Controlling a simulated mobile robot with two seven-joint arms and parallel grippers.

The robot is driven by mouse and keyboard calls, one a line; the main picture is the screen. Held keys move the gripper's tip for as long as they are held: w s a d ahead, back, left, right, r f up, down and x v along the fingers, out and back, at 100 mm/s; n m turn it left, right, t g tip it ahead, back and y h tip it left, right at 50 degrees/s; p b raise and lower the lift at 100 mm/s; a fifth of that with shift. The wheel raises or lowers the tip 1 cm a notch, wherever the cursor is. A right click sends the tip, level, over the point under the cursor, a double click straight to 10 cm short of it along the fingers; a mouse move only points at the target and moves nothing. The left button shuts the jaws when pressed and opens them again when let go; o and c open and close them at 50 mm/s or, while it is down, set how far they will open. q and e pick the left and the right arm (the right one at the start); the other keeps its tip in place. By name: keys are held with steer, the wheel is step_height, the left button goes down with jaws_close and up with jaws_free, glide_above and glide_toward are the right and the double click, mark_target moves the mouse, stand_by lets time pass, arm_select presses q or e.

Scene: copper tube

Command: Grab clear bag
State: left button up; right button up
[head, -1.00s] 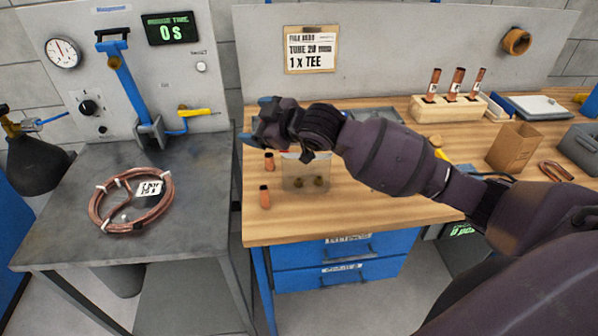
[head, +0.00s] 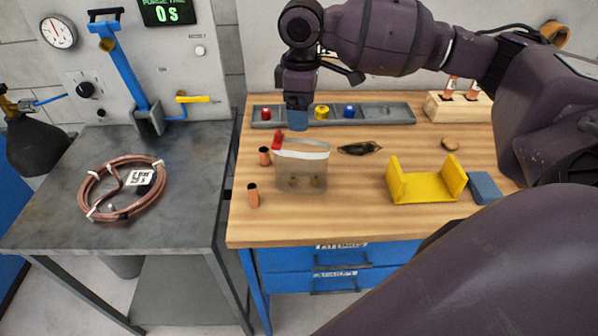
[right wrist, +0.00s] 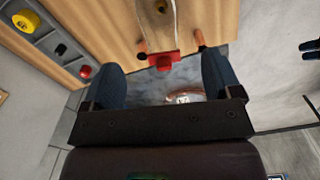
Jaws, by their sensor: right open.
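The clear bag (head: 302,178) stands on the wooden bench, with a white top strip and a red slider at its left end. Small brass-coloured pieces show inside it. My right gripper (head: 298,120) points down above the bag's top edge, near the red slider; I see no contact. In the right wrist view the bag's strip (right wrist: 160,22) and red slider lie between the two spread blue fingertips (right wrist: 162,72). The right gripper is open and empty. My left gripper is not in view.
A grey tray (head: 385,114) with red, yellow and blue caps lies behind the bag. Two short copper tubes (head: 253,195) stand left of it. Dark glasses (head: 359,148), a yellow cradle (head: 426,183) and a blue block (head: 484,188) are to the right. A copper coil (head: 124,188) lies on the left table.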

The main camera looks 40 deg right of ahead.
mark_target(301, 148)
step_height(301, 148, down, 11)
steer(key=shift+w+d+r+b, duration=0.1)
steer(key=shift+w+b, duration=0.05)
steer(key=shift+b, duration=0.4)
steer(key=shift+c, duration=0.5)
steer(key=c, duration=1.1)
